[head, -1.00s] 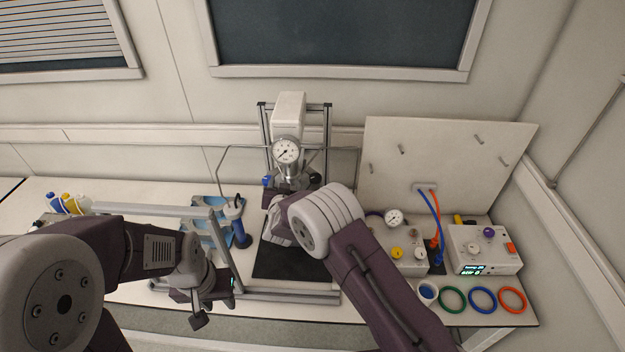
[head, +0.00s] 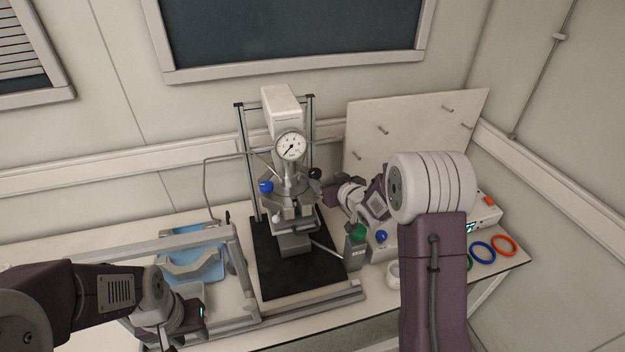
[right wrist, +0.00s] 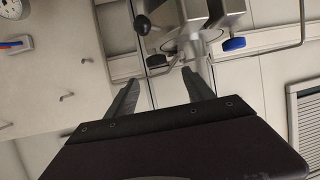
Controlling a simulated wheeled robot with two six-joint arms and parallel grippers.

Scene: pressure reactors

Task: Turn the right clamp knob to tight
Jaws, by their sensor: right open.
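The reactor (head: 290,185) stands upright in its frame, with a round dial gauge (head: 290,146) on its front. The right clamp knob (head: 315,173) is black and sits on the reactor's right side. It also shows at the upper left of the right wrist view (right wrist: 142,24). A blue knob (head: 266,186) sits on the left side and also shows in the wrist view (right wrist: 233,44). My right gripper (right wrist: 160,78) is open and empty; the black knob lies beyond its fingertips, apart from them. My left gripper (head: 178,332) is low at the left, its fingers unclear.
A black mat (head: 275,283) lies under the reactor. A green-capped bottle (head: 356,245) stands to its right. A pegboard panel (head: 400,125) rises behind my right arm. A blue tray (head: 200,258) is at left. Coloured rings (head: 482,252) lie at the right table edge.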

